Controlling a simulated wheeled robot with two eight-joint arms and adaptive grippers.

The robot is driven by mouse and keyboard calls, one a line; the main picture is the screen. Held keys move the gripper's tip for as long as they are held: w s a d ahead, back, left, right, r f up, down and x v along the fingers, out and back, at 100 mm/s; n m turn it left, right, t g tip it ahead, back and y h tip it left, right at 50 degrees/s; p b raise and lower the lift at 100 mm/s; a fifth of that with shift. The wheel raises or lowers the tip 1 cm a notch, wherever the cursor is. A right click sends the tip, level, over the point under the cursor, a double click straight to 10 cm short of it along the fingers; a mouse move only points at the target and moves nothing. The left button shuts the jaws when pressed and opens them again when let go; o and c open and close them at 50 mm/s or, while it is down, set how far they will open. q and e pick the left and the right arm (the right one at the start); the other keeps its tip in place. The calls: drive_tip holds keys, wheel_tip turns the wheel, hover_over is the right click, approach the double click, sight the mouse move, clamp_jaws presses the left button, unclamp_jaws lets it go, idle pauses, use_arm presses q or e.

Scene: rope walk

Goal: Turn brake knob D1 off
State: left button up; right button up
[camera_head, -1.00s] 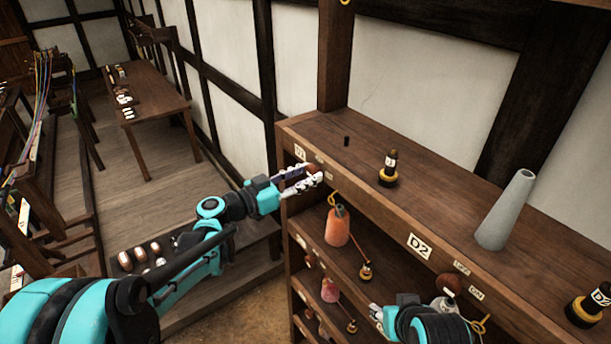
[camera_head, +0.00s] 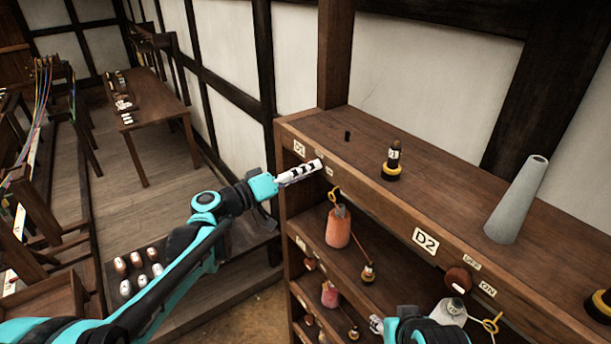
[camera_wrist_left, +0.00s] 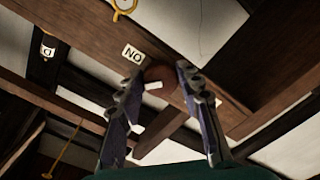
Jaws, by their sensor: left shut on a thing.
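Brake knob D1 (camera_wrist_left: 163,76) is a round brown knob with a white pointer mark, seen between my left fingers in the left wrist view. The D1 label (camera_head: 299,148) shows just above the gripper. My right gripper (camera_head: 376,323) is at the bottom of the head view, mostly cut off; its finger state is unclear.
Knob D2 (camera_head: 458,280) sits farther right beside its D2 label (camera_head: 425,241). A grey cone (camera_head: 517,200) and a black-and-yellow bobbin (camera_head: 392,162) stand on the shelf top (camera_head: 440,205). An orange spool (camera_head: 338,227) hangs or stands below. A table (camera_head: 155,100) is behind.

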use_arm(q)
drive_tip(key=shift+r+n+b, duration=0.15)
drive_tip(key=shift+n+b, duration=1)
drive_tip(key=shift+n, duration=3.05)
drive_tip(key=o, duration=1.1)
drive_tip(key=shift+o, duration=0.2)
drive_tip(key=v, duration=1.2)
